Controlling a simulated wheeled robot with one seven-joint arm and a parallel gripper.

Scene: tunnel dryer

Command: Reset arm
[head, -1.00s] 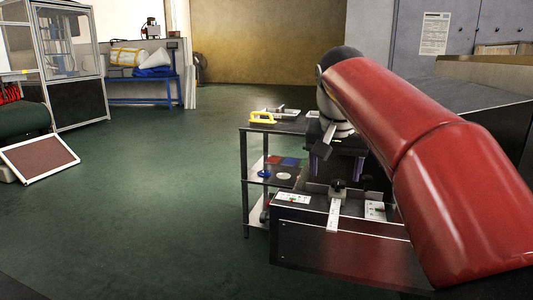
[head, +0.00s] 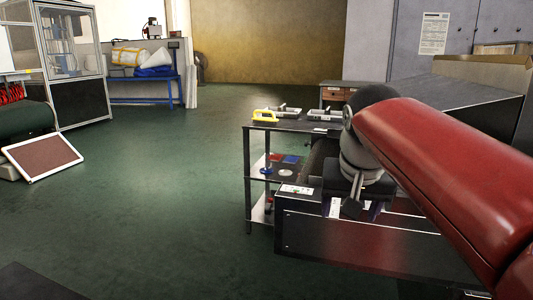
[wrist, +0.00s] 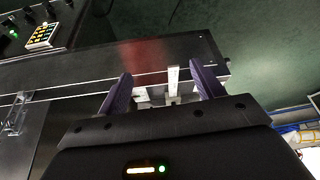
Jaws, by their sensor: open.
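My gripper (head: 351,210) hangs at the end of my red arm, over the dark bench (head: 350,240) at the lower right of the head view. In the wrist view the two purple fingers of my gripper (wrist: 164,84) stand wide apart, open. Pale metal pieces (wrist: 173,80) show between and beyond them. I see nothing gripped. My arm hides part of the bench.
A dark cart (head: 247,185) stands beside the bench with a yellow-handled tool (head: 265,115) on top. A keypad (wrist: 42,36) shows in the wrist view. A framed panel (head: 42,156) leans at the left. The green floor (head: 150,220) between is clear.

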